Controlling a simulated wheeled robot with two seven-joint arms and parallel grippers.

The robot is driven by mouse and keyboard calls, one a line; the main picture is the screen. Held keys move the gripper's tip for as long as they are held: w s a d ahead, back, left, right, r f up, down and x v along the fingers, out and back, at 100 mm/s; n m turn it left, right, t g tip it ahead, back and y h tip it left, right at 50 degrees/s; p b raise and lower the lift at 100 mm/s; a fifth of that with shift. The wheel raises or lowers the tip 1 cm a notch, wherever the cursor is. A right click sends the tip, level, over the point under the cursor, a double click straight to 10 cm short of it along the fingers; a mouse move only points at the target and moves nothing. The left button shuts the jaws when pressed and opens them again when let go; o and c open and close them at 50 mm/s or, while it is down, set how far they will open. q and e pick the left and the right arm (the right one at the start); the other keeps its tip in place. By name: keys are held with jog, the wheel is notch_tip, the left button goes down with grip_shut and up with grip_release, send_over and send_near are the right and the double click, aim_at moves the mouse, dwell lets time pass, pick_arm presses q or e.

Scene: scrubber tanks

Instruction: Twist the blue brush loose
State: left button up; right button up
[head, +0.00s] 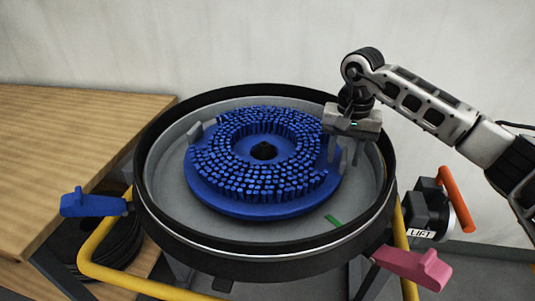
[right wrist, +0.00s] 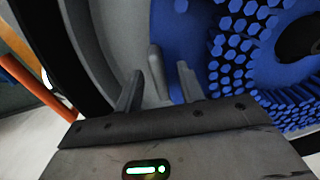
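The blue brush (head: 225,205) is a round disc with rings of bristles and a dark hub, lying bristles up inside the round grey tank (head: 168,175). A grey lug (head: 195,132) stands at its left edge. My right gripper (head: 345,155) points down at the brush's right edge. In the right wrist view its two fingers (right wrist: 158,92) are apart, with a second grey lug (right wrist: 156,70) between them and gaps visible on both sides. Whether the fingers reach down fully beside that lug, I cannot tell. My left gripper is out of view.
The tank has a raised black rim (head: 150,218). A green mark (head: 333,220) lies on its floor at front right. Around it are a blue lever (head: 90,203), a pink lever (head: 415,266), a yellow tube frame (head: 95,250) and an orange handle (head: 455,200). A wooden table (head: 60,150) stands left.

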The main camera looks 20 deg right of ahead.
jog(key=shift+s+f, duration=0.1)
jog(key=shift+f, duration=0.15)
jog(key=shift+r, duration=1)
pick_arm(q)
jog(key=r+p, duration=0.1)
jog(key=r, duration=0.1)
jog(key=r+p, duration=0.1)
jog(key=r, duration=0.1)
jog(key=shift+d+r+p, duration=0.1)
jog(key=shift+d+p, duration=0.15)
jog(key=shift+p, duration=0.05)
pick_arm(e)
notch_tip(320, 180, up, 14)
jog(key=shift+r, duration=0.2)
